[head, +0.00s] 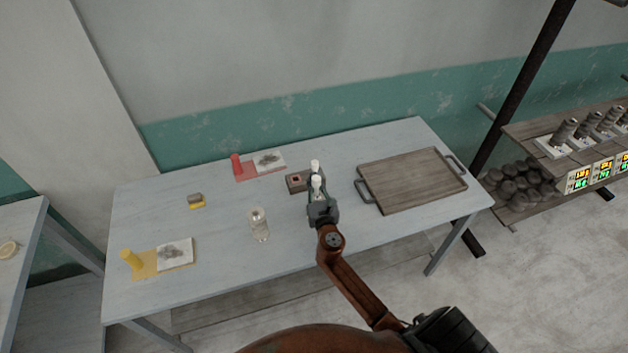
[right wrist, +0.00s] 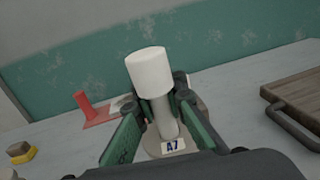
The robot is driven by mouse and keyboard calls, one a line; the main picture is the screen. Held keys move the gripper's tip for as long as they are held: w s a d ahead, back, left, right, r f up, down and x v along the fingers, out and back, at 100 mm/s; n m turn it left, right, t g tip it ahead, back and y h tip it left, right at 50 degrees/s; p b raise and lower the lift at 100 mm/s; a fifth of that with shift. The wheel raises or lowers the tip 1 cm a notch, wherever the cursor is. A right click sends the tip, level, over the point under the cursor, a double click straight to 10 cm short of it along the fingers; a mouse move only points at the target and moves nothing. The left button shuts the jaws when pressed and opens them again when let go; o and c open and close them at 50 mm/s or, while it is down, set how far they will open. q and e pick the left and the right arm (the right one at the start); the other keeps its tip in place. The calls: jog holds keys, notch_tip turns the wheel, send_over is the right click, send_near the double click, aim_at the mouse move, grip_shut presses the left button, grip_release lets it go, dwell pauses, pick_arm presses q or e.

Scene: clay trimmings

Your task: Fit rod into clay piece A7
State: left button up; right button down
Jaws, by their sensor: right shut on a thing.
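A pale rod with a white cylindrical head (right wrist: 149,72) and a grey shaft (right wrist: 164,118) stands between my right gripper's green fingers in the right wrist view. A round beige disc (right wrist: 190,136) with a white tag reading A7 (right wrist: 174,146) shows at the shaft's lower end. I cannot tell whether shaft and disc are joined or only lined up. In the head view the white head (head: 315,165) shows beyond my right gripper (head: 318,192), which is shut on the rod over the table. The fingers hide much of the shaft. My left gripper is not in view.
A wooden tray (head: 410,180) lies right.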

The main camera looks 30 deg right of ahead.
jog(key=c, duration=2.5)
grip_release()
jog(key=shift+f, duration=0.2)
jog(key=shift+c, duration=0.2)
jog(key=o, duration=0.6)
jog(key=shift+c, duration=0.2)
jog(key=shift+r, duration=0.15)
jog(key=v, duration=1.2)
jog(key=shift+s+d, duration=0.1)
